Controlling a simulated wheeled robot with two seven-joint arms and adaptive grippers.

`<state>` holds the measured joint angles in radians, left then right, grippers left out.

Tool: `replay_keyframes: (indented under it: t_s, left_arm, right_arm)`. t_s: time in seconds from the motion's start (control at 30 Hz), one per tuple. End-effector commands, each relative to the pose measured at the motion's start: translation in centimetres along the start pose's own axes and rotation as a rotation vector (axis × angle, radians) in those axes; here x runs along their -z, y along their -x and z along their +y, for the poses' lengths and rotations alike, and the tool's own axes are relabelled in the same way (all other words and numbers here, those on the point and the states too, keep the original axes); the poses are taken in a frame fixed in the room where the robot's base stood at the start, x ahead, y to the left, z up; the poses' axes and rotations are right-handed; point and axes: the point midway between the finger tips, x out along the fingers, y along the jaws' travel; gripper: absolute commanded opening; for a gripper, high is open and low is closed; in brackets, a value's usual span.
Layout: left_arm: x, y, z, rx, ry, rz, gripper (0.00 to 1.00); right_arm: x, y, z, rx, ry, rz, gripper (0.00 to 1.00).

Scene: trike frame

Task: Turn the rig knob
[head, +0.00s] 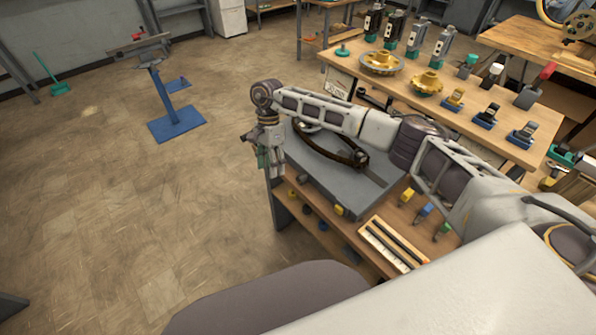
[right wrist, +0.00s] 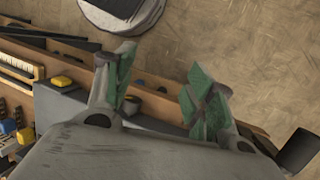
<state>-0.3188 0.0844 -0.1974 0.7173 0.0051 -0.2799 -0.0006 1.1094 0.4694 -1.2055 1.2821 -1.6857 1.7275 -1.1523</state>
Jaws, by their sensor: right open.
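The grey rig plate (head: 357,190) lies on the wooden bench, with a dark curved band (head: 330,147) on it. A yellow knob-like part (head: 340,210) shows at the plate's front edge; I cannot tell for sure that it is the rig knob. A yellow part (right wrist: 62,80) also shows left of the fingers in the right wrist view. My right gripper (head: 262,157) hangs at the left end of the bench, pointing down. Its green-padded fingers (right wrist: 160,72) are apart with nothing between them. My left gripper is out of view.
A striped cream block (head: 392,245) and several small coloured tools (head: 425,210) lie on the bench right of the plate. A second bench (head: 470,130) behind holds gears and clamps. A blue stand (head: 178,125) is at the back left. The floor (head: 110,210) at left is clear.

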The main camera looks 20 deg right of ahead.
Motion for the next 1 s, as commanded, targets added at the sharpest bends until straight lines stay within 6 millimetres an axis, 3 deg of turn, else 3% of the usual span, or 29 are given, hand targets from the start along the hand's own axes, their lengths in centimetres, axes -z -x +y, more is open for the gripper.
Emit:
replay_keyframes:
  t_s: [0.1,0.3,0.77,1.0]
  left_arm:
    - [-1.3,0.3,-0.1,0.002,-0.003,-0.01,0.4]
    - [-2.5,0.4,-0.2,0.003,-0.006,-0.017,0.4]
    - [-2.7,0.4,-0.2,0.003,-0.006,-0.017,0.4]
    - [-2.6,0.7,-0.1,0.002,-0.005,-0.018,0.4]
  right_arm:
    - [3.6,3.0,0.8,-0.04,-0.015,0.121,0.55]
    - [6.8,5.5,1.8,-0.087,-0.033,0.223,0.55]
    - [7.1,5.6,2.0,-0.092,-0.035,0.233,0.55]
    - [7.4,4.4,2.1,-0.094,-0.036,0.231,0.55]
